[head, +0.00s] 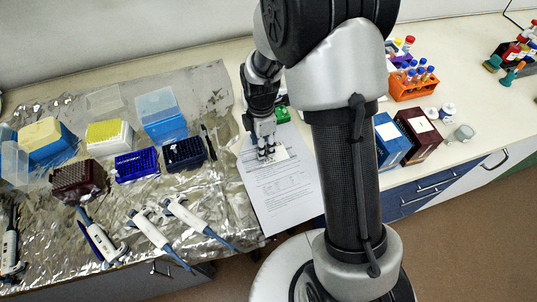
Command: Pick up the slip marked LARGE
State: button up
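A small white slip (281,153) lies by my fingertips, over the upper part of a printed paper sheet (283,195). I cannot read any marking on it, so I cannot tell whether it says LARGE. My gripper (266,156) points down at the sheet, with its fingertips at or just above the slip's left side. The fingers cover part of the slip. I cannot tell whether they touch it or how far apart they are.
A green object (282,115) sits just behind the gripper. Pipettes (153,233) and tip boxes (137,165) lie on foil at left. A blue box (390,140), a dark red box (419,134) and an orange tube rack (413,89) stand at right.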

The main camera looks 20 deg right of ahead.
jog(key=shift+f, duration=0.1)
jog(key=shift+c, duration=0.2)
grip_shut()
dwell(0.4)
